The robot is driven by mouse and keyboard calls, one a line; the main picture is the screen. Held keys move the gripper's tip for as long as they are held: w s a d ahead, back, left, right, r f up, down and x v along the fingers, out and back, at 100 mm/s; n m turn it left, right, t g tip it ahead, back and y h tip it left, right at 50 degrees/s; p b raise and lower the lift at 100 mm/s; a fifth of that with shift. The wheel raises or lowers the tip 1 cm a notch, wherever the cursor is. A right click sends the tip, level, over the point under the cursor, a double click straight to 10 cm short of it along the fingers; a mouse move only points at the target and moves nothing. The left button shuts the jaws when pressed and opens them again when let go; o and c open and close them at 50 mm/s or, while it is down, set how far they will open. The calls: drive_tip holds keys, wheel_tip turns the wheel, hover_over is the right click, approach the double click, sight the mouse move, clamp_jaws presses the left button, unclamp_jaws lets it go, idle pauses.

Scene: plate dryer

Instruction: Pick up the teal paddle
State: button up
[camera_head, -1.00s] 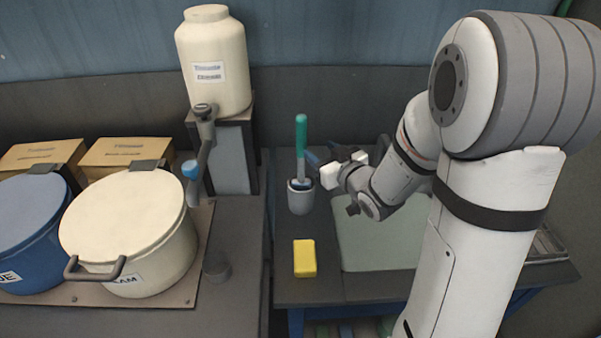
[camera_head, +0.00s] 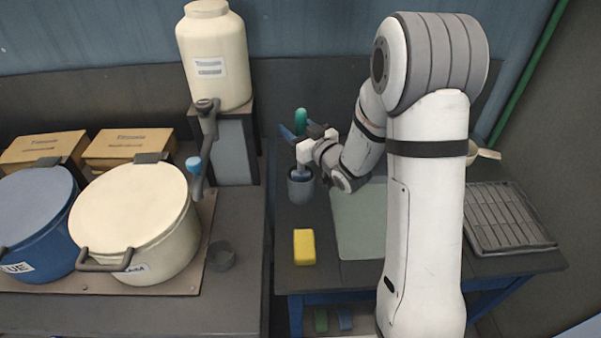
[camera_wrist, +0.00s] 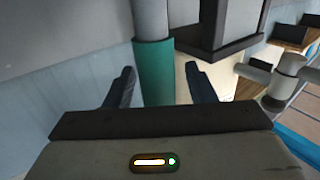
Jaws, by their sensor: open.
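The teal paddle (camera_head: 301,118) stands upright in a small grey-blue cup (camera_head: 301,188) on the dark table. Its teal top shows above my gripper, and my gripper hides much of its middle. In the wrist view the teal part of the paddle (camera_wrist: 155,75) stands between my two dark fingers. My gripper (camera_wrist: 160,70) is open, with one finger on each side of the paddle. Gaps show on both sides, the right one slightly smaller. In the head view my gripper (camera_head: 300,132) is at the paddle, above the cup.
A yellow sponge (camera_head: 304,247) lies in front of the cup. A pale green mat (camera_head: 358,235) and a grey rack (camera_head: 508,220) lie to the right. On the left counter stand a cream pot (camera_head: 130,215), a blue pot (camera_head: 35,220) and a tap (camera_head: 207,145) under a cream tank (camera_head: 215,60).

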drive_tip(key=c, duration=0.9)
drive_tip(key=shift+c, duration=0.8)
drive_tip(key=shift+r, duration=0.15)
